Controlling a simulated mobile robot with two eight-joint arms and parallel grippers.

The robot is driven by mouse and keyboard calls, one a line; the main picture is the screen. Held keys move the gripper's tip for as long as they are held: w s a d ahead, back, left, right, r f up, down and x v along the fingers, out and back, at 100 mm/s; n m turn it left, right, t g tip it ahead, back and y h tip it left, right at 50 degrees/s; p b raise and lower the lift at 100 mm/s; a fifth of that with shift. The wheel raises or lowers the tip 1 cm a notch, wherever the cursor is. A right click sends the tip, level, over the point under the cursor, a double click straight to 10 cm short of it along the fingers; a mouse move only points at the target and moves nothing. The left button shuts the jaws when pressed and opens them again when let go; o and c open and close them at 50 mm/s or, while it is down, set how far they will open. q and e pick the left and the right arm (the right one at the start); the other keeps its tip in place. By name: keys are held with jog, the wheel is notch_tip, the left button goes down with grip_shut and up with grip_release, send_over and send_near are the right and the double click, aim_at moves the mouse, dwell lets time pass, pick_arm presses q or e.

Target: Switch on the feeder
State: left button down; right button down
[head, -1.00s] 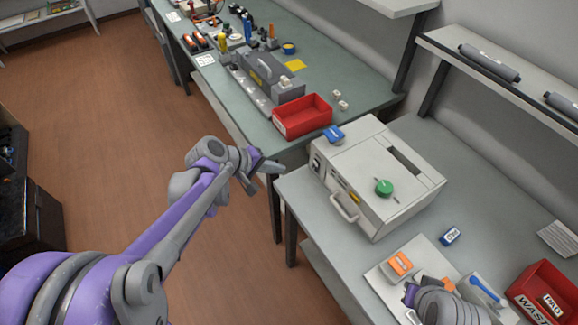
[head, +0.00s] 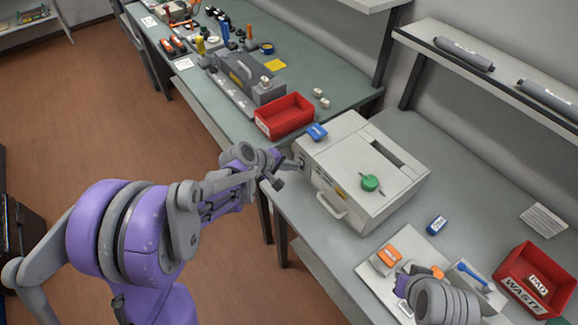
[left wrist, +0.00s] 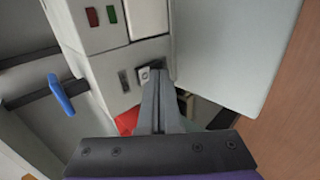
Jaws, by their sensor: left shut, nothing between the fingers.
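The feeder (head: 362,165) looks to be the pale grey box machine at the near bench's left end, with a green knob (head: 370,183) on top and a front handle. In the left wrist view its panel (left wrist: 105,65) carries a red and a green button, a dark slot and a small light switch (left wrist: 145,76). My left gripper (head: 285,167) is at the feeder's left end. Its shut, empty fingers (left wrist: 158,80) point at the switch and partly cover it; whether they touch is unclear. My right gripper (head: 418,277) is by the pale board; its fingers are hard to make out.
A red bin (head: 285,116) stands behind. The pale board (head: 375,262) holds an orange block (head: 387,258). A red waste bin (head: 508,275) is at right.

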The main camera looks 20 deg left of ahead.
pick_arm(q)
jog(key=shift+w+d+f+b, duration=0.15)
jog(key=shift+f+b, duration=0.1)
jog(key=shift+b, duration=0.1)
jog(key=shift+r, duration=0.3)
jog(key=shift+r+p, duration=0.55)
jog(key=shift+r, duration=0.15)
